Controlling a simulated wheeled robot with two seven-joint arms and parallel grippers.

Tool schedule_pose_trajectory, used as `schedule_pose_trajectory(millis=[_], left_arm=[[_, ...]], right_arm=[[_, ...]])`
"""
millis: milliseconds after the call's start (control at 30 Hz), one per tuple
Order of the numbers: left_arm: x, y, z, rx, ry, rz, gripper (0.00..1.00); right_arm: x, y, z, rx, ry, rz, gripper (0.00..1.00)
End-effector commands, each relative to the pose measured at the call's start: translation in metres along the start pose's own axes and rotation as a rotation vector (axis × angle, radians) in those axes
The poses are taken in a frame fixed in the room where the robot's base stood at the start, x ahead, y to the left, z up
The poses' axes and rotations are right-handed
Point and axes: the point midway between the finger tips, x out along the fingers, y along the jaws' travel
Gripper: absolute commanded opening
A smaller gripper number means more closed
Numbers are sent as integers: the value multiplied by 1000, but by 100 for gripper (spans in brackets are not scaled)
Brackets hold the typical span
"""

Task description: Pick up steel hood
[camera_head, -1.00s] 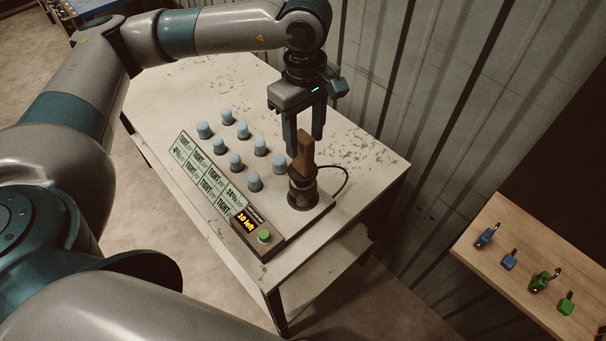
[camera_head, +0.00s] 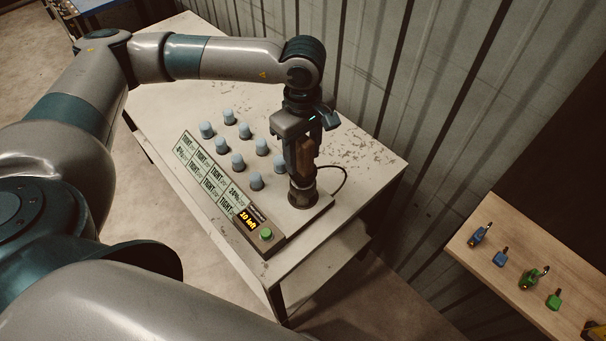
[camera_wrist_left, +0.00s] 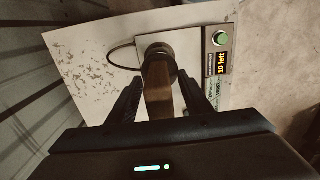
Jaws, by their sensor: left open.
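What I take for the steel hood is a dark round metal piece (camera_head: 302,198) at the right corner of the board, with an upright brown handle (camera_head: 306,160) above it. In the left wrist view, the round piece (camera_wrist_left: 158,50) and the brown handle (camera_wrist_left: 158,95) show between my fingers. My left gripper (camera_head: 304,165) points straight down over it. Its fingers are open, one on each side of the handle, with gaps visible in the left wrist view (camera_wrist_left: 160,77). My right gripper is out of view.
The board carries several blue-grey caps (camera_head: 238,160), a label panel (camera_head: 205,173), a lit display reading "10 left" and a green button (camera_head: 266,234). A cable curves behind the metal piece. A corrugated wall stands close behind the white table (camera_head: 372,150). A wooden shelf (camera_head: 520,260) with small padlocks is at right.

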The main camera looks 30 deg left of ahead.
Motion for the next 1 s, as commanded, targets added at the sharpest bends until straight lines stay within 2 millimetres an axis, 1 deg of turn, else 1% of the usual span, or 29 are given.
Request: schedule_pose_trajectory(millis=[33,200,633,667,700,767,800,833,1000], left_arm=[[4,-1,0,0,0,-4,45],[14,0,0,0,0,-1,45],[14,0,0,0,0,0,45],[14,0,0,0,0,0,38],[14,0,0,0,0,0,29],[14,0,0,0,0,0,14],[14,0,0,0,0,0,5],[14,0,0,0,0,0,0],[13,0,0,0,0,1,0]], right_arm=[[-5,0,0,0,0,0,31],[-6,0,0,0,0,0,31],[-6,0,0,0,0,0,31],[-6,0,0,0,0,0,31],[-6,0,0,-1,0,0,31],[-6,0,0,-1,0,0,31],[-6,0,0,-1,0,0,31],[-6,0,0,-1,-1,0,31],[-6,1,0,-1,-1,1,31]])
